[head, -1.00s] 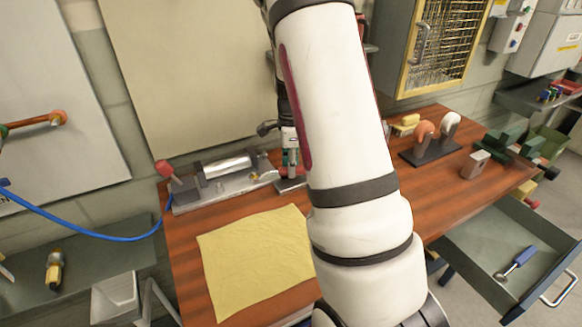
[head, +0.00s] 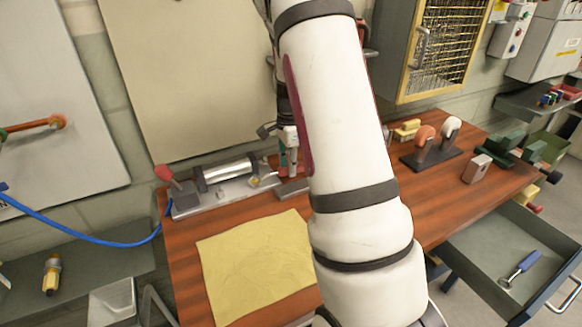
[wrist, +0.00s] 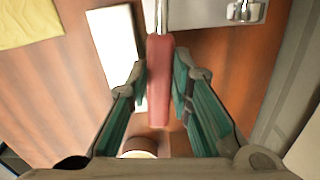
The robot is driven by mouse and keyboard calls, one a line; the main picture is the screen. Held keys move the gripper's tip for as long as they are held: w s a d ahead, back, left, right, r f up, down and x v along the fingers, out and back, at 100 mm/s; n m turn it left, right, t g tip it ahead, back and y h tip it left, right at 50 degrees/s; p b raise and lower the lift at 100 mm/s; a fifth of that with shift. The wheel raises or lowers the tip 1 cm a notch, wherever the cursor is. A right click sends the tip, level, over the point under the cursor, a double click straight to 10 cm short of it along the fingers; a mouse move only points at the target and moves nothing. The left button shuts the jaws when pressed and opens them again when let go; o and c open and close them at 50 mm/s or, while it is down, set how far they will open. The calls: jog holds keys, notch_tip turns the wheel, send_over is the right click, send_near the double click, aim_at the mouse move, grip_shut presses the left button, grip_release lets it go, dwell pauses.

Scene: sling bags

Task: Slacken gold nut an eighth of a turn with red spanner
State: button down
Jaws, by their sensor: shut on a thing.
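My gripper (wrist: 160,78) is shut on the red handle of the spanner (wrist: 159,95), with a green-padded finger on each side of it. The spanner's metal shank runs up out of the top of the wrist view, so its head is hidden there. In the head view my gripper (head: 288,155) is above the back of the bench, partly hidden by my arm. A small gold spot, which looks like the gold nut (head: 255,182), sits on the grey fixture plate (head: 225,196) to its left. I cannot tell whether the spanner touches it.
The plate also carries a metal cylinder (head: 230,170) and a red-knobbed lever (head: 163,172). A yellow cloth (head: 255,265) lies in front. An open drawer (head: 480,262) juts out at the right.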

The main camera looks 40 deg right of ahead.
jog(key=shift+w+d+r+n, duration=0.1)
jog(key=shift+w+d+n, duration=0.1)
jog(key=shift+w+n, duration=0.3)
jog(key=shift+a, duration=0.1)
jog(key=shift+s+a, duration=0.15)
jog(key=shift+a, duration=0.05)
dwell(0.4)
